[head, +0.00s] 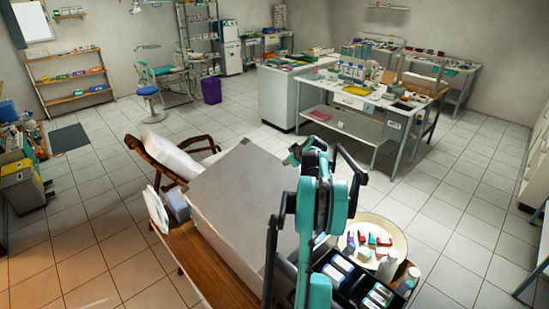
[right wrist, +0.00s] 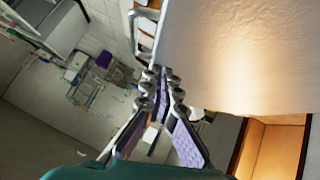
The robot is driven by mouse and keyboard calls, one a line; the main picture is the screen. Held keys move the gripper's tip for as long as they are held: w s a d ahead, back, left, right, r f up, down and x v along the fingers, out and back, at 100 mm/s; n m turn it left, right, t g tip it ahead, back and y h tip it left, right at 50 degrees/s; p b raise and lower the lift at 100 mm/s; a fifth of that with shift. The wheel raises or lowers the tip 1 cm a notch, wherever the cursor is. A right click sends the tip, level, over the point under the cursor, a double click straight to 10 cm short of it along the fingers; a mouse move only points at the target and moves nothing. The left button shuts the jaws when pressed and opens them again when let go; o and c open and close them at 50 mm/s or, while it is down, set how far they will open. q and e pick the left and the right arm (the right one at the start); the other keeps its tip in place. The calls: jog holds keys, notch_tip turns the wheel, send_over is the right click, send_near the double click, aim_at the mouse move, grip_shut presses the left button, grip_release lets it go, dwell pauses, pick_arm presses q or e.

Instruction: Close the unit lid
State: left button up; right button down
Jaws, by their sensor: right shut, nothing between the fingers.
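The unit is a large grey case on the wooden table. Its lid shows as a broad plain grey panel (head: 235,195) left of my right arm in the head view. I cannot tell from here whether the lid lies fully down. In the right wrist view the panel (right wrist: 245,50) fills the upper right, with a metal handle (right wrist: 143,30) near its edge. My right gripper (head: 296,153) is at the panel's far right corner, its fingers shut and empty. In the right wrist view the fingertips (right wrist: 160,80) are close beside the panel's edge; contact is unclear. My left gripper is out of view.
A round cream tray (head: 398,238) with small boxes and a black organizer (head: 345,302) stand right of my arm. A wooden armchair (head: 165,155) with a white cushion stands behind the case. A white workbench (head: 350,105) stands farther back; tiled floor between is clear.

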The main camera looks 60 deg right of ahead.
jog(key=s+d+f+y+b, duration=0.1)
jog(key=d+f+b, duration=0.2)
jog(key=f, duration=0.8)
jog(key=shift+s+d+f+m+y, duration=0.15)
jog(key=shift+d+f+m+y, duration=0.2)
jog(key=shift+d, duration=0.3)
